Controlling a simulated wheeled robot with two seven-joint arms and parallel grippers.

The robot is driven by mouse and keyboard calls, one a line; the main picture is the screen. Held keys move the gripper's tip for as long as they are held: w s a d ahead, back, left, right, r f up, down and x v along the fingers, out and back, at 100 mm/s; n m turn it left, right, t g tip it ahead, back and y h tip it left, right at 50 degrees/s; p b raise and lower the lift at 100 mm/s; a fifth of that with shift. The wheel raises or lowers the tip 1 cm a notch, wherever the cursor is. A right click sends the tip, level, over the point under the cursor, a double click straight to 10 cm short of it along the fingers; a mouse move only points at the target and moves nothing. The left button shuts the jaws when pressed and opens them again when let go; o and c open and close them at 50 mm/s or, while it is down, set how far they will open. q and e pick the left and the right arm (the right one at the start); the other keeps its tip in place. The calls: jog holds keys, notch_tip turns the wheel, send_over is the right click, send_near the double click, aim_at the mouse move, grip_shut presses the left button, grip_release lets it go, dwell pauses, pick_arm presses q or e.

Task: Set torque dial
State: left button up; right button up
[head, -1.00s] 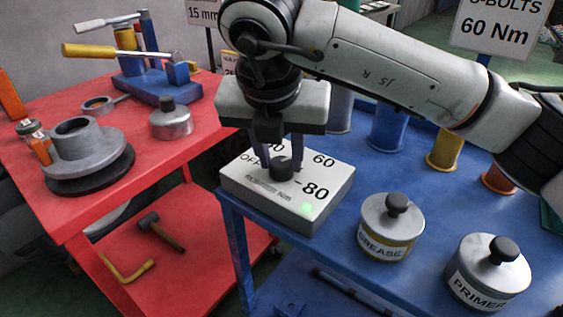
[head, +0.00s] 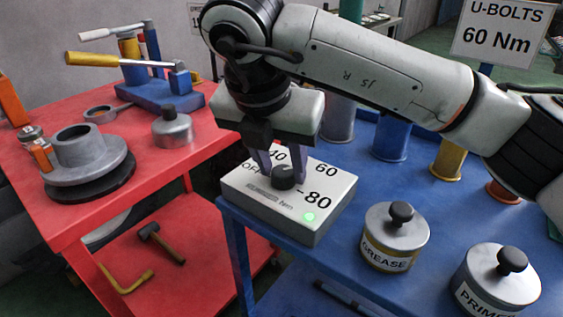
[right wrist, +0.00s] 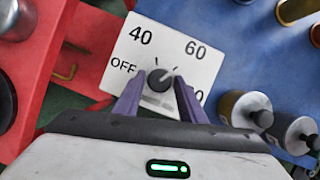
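The torque dial is a black round knob (head: 283,177) on top of a white box (head: 318,213) marked OFF, 40, 60 and 80. A small green light (head: 309,217) glows beside the 80. My right gripper (head: 281,172) points down at the box, with one purple finger on each side of the knob. In the right wrist view the knob (right wrist: 160,81) sits between the two fingertips (right wrist: 159,84), and narrow gaps seem to show. The knob's exact pointing direction is hard to read. My left gripper is out of view.
The box stands at the near left corner of a blue table (head: 345,262). Grease (head: 394,238) and primer (head: 497,279) cans stand to its right. A sign (head: 505,29) reads U-BOLTS 60 Nm. A red cart (head: 85,212) with metal parts is at left.

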jog(key=shift+o, duration=1.1)
jog(key=p+v, duration=0.2)
jog(key=v, duration=0.8)
